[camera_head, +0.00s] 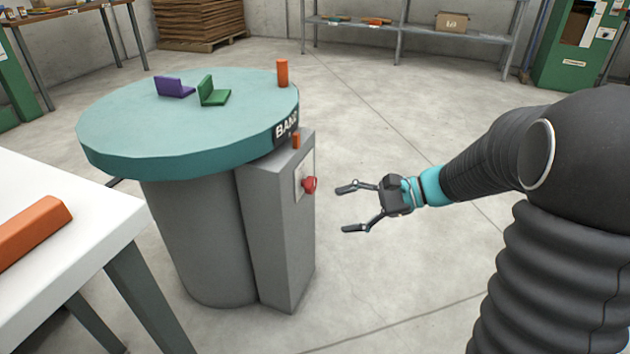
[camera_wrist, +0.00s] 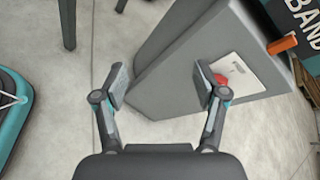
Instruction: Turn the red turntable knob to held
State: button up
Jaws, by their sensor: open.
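The red knob (camera_head: 310,185) sits on a pale plate (camera_head: 301,176) on the side of the grey control post (camera_head: 284,240) beside the turntable (camera_head: 190,120). My gripper (camera_head: 347,208) is open and empty, to the right of the knob and apart from it. In the wrist view my open gripper (camera_wrist: 160,85) has the grey post (camera_wrist: 185,65) beyond its fingers. The red knob (camera_wrist: 222,79) shows there next to the right finger, which partly hides it. I cannot read the knob's setting.
On the teal turntable top stand a purple bracket (camera_head: 174,87), a green bracket (camera_head: 212,91) and an orange cylinder (camera_head: 282,73). A small orange piece (camera_head: 296,140) is on the post's top. A white table (camera_head: 70,250) stands at left. The floor around my gripper is clear.

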aim_at(314, 185)
jog(key=w+d+f+m+t+y+b, duration=0.1)
jog(key=w+d+f+m+t+y, duration=0.1)
jog(key=w+f+m+t, duration=0.3)
jog(key=w+d+f+m+y+b, duration=0.1)
jog(key=w+d+f+y, duration=0.15)
jog(key=w, duration=0.45)
jog(key=shift+h, duration=0.35)
jog(key=b+x, duration=0.1)
jog(key=x, duration=1.2)
jog(key=shift+a+r, duration=0.2)
jog(key=c, duration=1.1)
jog(key=shift+c, duration=0.2)
